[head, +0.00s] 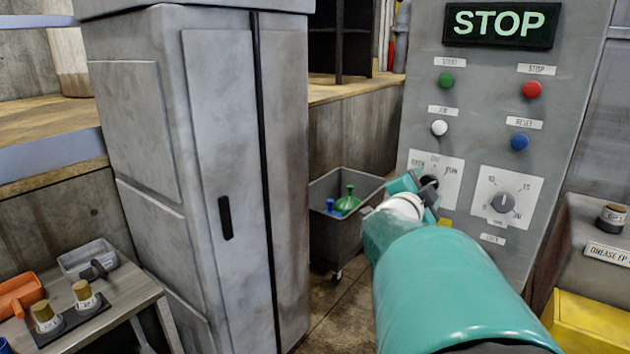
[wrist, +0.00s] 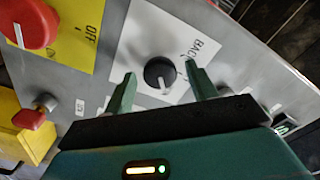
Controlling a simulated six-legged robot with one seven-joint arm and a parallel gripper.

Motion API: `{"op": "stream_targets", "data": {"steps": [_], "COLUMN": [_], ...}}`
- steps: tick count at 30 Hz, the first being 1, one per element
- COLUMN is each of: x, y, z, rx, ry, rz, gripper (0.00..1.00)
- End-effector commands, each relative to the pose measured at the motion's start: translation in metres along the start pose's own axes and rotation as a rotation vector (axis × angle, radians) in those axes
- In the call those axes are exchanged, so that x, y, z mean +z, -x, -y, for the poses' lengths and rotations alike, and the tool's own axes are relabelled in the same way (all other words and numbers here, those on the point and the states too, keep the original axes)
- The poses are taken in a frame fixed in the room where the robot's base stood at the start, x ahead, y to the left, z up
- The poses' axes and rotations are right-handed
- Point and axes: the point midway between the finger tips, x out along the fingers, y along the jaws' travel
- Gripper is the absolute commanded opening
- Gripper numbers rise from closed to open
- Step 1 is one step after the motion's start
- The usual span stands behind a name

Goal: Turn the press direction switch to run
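The press direction switch is a round black knob (head: 429,181) on a white plate on the grey control panel (head: 420,110), partly hidden by my gripper in the head view. In the wrist view the knob (wrist: 160,73) shows a white pointer mark on its lower side, and its plate carries the word "BACK" at upper right. My gripper (wrist: 160,69) is open, with one green finger on each side of the knob and gaps between. I cannot tell how deep the fingertips reach. In the head view my gripper (head: 418,188) is at the switch plate.
The panel has a lit STOP sign (head: 500,24), green (head: 446,80), red (head: 532,90), white (head: 439,128) and blue (head: 519,142) buttons, and a grey dial (head: 502,203). A red rotary switch (wrist: 28,22) is nearby. A grey bin (head: 325,240) stands left of the panel.

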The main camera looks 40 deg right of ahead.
Motion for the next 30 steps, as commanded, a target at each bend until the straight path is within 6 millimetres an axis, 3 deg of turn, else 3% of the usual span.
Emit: {"op": "stream_targets", "data": {"steps": [9,14,30], "x": [0.0,0.0,-0.001], "y": [0.001,0.015,0.118], "z": [0.0,0.0,0.0], "rx": [0.0,-0.001,-0.002], "ry": [0.0,-0.001,-0.003], "rz": [0.0,0.0,0.0], "gripper": [0.59,0.59,0.59]}}
